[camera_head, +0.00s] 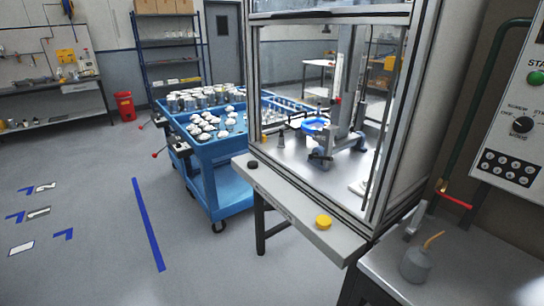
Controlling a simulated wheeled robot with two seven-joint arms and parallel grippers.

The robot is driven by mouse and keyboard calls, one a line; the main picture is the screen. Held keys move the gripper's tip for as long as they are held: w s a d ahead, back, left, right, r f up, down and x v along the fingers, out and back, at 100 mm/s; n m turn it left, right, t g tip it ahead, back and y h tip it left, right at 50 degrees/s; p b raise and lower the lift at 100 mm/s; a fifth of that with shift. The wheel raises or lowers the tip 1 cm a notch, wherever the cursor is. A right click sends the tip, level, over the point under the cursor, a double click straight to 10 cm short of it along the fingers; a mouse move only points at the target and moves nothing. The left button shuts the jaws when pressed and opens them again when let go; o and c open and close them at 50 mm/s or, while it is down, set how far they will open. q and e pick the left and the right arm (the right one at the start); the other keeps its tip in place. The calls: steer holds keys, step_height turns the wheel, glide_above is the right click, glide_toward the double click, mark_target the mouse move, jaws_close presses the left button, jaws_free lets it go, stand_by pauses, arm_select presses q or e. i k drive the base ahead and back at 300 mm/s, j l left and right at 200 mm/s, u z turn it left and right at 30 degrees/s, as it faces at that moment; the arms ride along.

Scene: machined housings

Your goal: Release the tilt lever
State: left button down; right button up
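No part is plainly marked as the tilt lever. A thin lever with a red knob (154,155) sticks out from the left end of the blue cart (208,165), at about the height of its upper tray. A second thin rod shows just behind it on the same end. A red handle (456,201) sits on the pipe at the right, beside the control panel. Neither of my grippers is in view, and nothing touches the levers that I can see.
White and grey machined parts (205,122) fill the cart's trays. A glass-sided machine (320,130) stands in the middle, with a yellow button (323,222) and a black button (252,164) on its front ledge. An oil can (415,263) stands on the right bench. The left floor is open.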

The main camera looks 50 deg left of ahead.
mark_target(315, 155)
steer(key=u, duration=1.1)
steer(key=i, duration=0.2)
